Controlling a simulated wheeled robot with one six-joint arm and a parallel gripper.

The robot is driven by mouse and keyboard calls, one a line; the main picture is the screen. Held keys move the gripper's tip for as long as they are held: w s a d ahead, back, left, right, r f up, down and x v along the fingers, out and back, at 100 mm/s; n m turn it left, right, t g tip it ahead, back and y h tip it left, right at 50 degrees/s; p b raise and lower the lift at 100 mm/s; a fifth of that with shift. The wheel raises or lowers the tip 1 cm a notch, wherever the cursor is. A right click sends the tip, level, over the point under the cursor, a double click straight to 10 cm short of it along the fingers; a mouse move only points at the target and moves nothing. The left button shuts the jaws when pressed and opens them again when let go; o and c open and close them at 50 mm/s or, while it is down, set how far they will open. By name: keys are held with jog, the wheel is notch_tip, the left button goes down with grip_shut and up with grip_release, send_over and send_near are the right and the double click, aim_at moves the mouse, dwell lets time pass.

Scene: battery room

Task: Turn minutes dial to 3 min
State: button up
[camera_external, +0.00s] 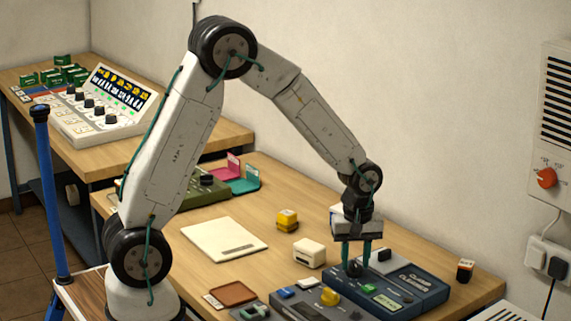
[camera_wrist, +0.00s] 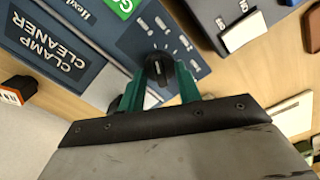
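The blue clamp cleaner (camera_external: 405,288) lies at the right front of the table, its name upside down in the wrist view (camera_wrist: 85,45). Its black minutes dial (camera_wrist: 158,66) has small white marks fanned around it, too small to read. My gripper (camera_external: 356,262) points straight down over the device, with one teal finger on each side of the dial. In the wrist view my gripper (camera_wrist: 160,80) has the dial between its fingertips. I cannot tell whether the fingers touch it. The dial's lower side is partly hidden by the fingers.
A grey-blue device with a yellow knob (camera_external: 329,296) stands beside the cleaner on the left. A cream box (camera_external: 309,252) and a yellow block (camera_external: 287,219) are behind it. A small black-and-orange block (camera_external: 465,270) stands at the right. A flat cream pad (camera_external: 223,238) lies left.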

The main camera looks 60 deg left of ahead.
grip_shut()
jog(key=shift+m, duration=0.4)
jog(key=m, duration=0.8)
jog(key=shift+m, duration=0.3)
jog(key=m, duration=0.4)
jog(key=shift+m, duration=2.1)
